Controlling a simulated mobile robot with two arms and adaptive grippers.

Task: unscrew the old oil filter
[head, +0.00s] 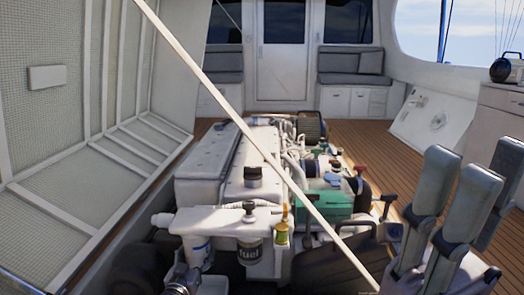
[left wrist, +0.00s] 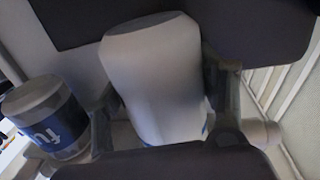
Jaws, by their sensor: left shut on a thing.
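The oil filter (head: 197,252) is a white canister with a blue label, hanging at the front left of the engine in the head view. In the left wrist view the white canister (left wrist: 160,75) fills the middle, with a finger on either side. My left gripper (left wrist: 165,105) is shut on it. A trace of blue shows at its lower edge. In the head view only a dark part of my left gripper (head: 180,285) shows, below the filter. My right gripper (head: 458,165) is raised at the right, its fingertips apart and nothing between them.
A fuel filter (head: 249,251) hangs close to the right of the oil filter; its blue label shows in the left wrist view (left wrist: 48,115). The engine (head: 215,160) lies behind. A pale strut (head: 225,105) crosses diagonally in front. The raised hatch (head: 60,130) stands left.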

